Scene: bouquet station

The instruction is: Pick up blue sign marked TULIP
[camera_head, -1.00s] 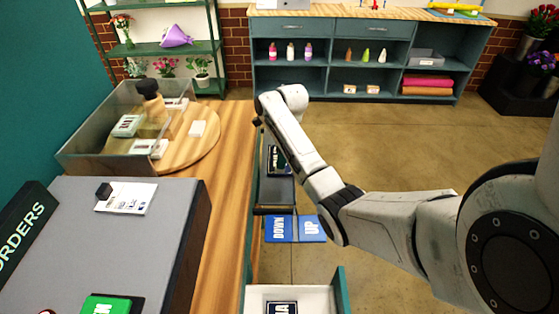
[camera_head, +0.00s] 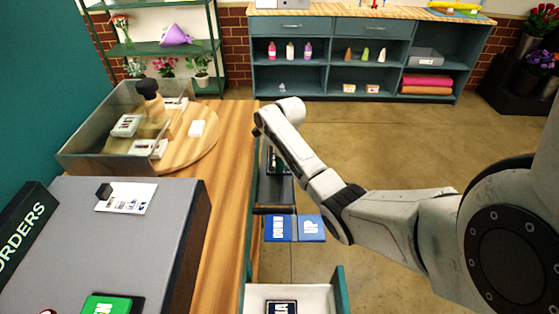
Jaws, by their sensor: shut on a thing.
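My arm reaches over the narrow gap beside the wooden counter, and its wrist hides my gripper's fingers. A small dark plate (camera_head: 272,160) with a light mark shows just under and left of my wrist, above a dark tray; most of it is hidden and its lettering is unreadable. No sign reading TULIP can be made out. Two blue panels marked DOWN (camera_head: 278,228) and UP (camera_head: 311,228) sit side by side nearer to me.
An open white drawer (camera_head: 318,296) with a dark-framed label is at the bottom. The wooden counter (camera_head: 230,150) carries a glass-sided case (camera_head: 85,150) and a grey desk (camera_head: 150,230) stands left. Blue shelving (camera_head: 420,30) is at the back; the floor (camera_head: 410,140) on the right is clear.

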